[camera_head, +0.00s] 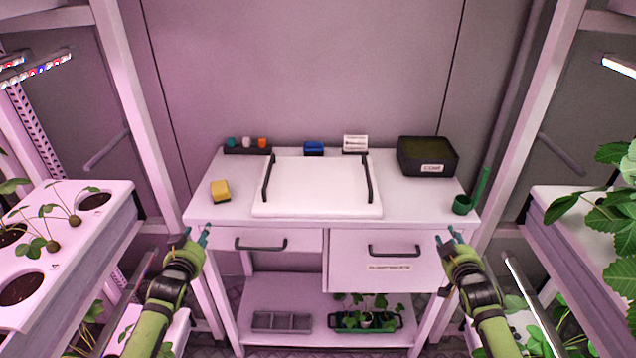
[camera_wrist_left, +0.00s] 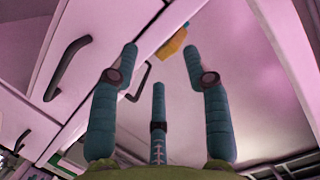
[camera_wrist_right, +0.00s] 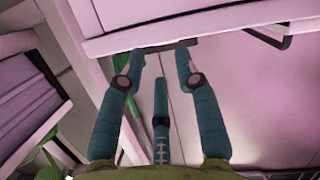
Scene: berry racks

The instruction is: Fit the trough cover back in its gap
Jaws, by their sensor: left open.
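A flat white panel (camera_head: 316,185) with two dark bar handles lies on the white bench (camera_head: 410,200); it looks like the trough cover. I see no gap under or around it. My left gripper (camera_head: 197,236) is open and empty, low at the bench's front left corner, left of the panel. In the left wrist view, its fingers (camera_wrist_left: 160,52) are spread below the bench edge. My right gripper (camera_head: 450,235) is open and empty by the front right corner. In the right wrist view, its fingers (camera_wrist_right: 160,55) are apart near the bench edge. Neither gripper touches the panel.
A yellow sponge (camera_head: 220,190) lies left of the panel. A black box (camera_head: 428,165) and a green cup (camera_head: 462,205) stand on its right. Small items line the back. Planted troughs (camera_head: 118,215) (camera_head: 545,195) flank the bench. Drawers (camera_head: 385,275) are below.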

